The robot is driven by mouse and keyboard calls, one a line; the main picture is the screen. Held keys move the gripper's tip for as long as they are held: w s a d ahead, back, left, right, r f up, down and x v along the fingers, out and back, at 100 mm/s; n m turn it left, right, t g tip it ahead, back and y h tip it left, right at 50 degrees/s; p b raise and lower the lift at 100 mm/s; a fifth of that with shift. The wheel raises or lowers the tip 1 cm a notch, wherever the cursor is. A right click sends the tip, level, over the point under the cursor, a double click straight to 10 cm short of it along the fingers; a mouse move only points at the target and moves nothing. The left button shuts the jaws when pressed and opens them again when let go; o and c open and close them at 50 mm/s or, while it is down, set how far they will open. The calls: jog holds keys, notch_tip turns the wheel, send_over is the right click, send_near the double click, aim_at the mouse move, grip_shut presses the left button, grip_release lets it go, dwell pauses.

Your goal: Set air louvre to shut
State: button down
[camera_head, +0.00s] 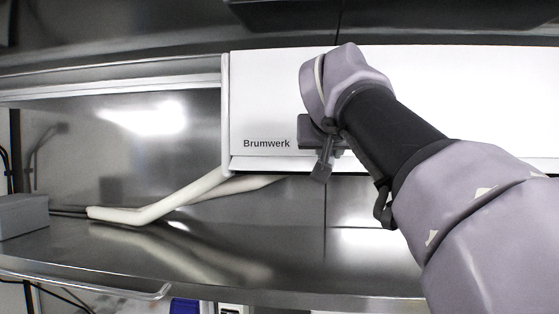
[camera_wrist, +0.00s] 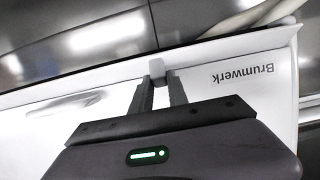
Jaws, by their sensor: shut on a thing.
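A white unit (camera_head: 262,90) marked "Brumwerk" hangs above the steel surface; its white face also shows upside down in the wrist view (camera_wrist: 225,85). The air louvre appears to be the white strip (camera_head: 255,163) along the unit's lower edge, seen also in the wrist view (camera_wrist: 215,52). My gripper (camera_head: 322,168) is at that lower edge, just right of the lettering. In the wrist view my gripper (camera_wrist: 159,84) is shut on a small grey tab (camera_wrist: 156,67) at the strip. My arm hides part of the unit; the louvre's exact angle is hard to tell.
White bent pipes (camera_head: 155,211) run below the unit to the left. A grey box (camera_head: 22,216) stands at the far left of the steel worktop (camera_head: 200,262). The worktop under the unit is mostly clear, and a steel back wall (camera_head: 150,160) is behind.

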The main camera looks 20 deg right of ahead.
notch_tip(320, 180, down, 5)
jog(key=t+h+b, duration=0.1)
jog(key=t+b, duration=0.3)
jog(key=b, duration=0.9)
jog(key=t+h+b, duration=0.2)
jog(key=t+b, duration=0.2)
jog(key=b, duration=0.9)
jog(key=shift+w+r+h, duration=0.1)
jog(key=shift+w+h, duration=0.05)
jog(key=shift+h, duration=0.15)
jog(key=shift+r+t+b, duration=0.15)
jog(key=shift+t+b, duration=0.15)
jog(key=shift+t, duration=0.1)
jog(key=c, duration=1.7)
grip_release()
jog(key=o, duration=0.4)
jog(key=shift+w+d, duration=0.1)
jog(key=shift+w, duration=0.1)
jog(key=shift+s, duration=0.1)
